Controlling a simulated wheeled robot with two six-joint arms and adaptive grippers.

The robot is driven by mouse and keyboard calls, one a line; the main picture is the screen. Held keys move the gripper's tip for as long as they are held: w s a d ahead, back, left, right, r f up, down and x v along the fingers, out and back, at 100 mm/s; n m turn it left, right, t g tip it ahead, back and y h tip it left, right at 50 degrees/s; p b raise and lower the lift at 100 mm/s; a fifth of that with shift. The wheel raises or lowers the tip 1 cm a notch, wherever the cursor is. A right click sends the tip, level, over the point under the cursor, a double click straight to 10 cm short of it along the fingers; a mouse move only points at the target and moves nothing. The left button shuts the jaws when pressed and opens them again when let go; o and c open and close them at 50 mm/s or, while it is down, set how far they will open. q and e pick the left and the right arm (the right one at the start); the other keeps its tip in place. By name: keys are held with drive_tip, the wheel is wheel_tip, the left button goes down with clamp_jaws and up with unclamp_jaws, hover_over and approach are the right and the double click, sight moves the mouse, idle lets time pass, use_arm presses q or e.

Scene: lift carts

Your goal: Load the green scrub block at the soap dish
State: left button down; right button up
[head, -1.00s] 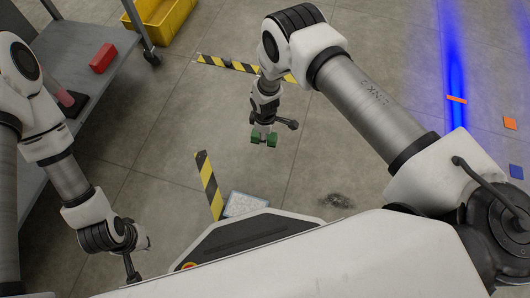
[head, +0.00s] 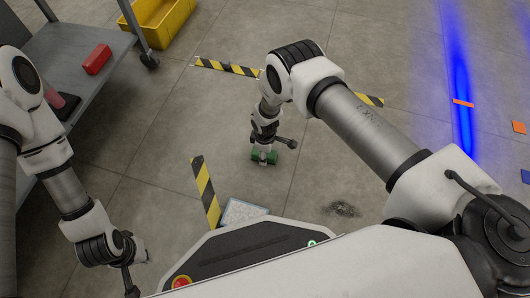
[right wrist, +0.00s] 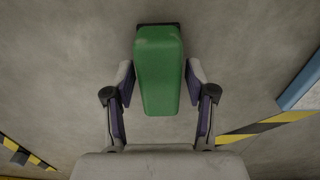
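I cannot pick out the soap dish with certainty.
A grey cart (head: 78,50) at upper left carries a red box (head: 97,59) and a pink bottle (head: 55,99) near a dark item. A yellow bin (head: 165,20) stands behind. Striped tape (head: 205,190) and a blue-edged speckled panel (head: 243,211) lie on the floor.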

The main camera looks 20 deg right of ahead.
drive_tip(key=r+p, duration=0.3)
drive_tip(key=r, duration=0.2)
drive_tip(key=r+p, duration=0.2)
drive_tip(key=r, duration=0.1)
drive_tip(key=shift+w+d+p, duration=0.2)
drive_tip(key=shift+d+p, duration=0.05)
drive_tip(key=shift+p, duration=0.05)
drive_tip(key=shift+f, duration=0.1)
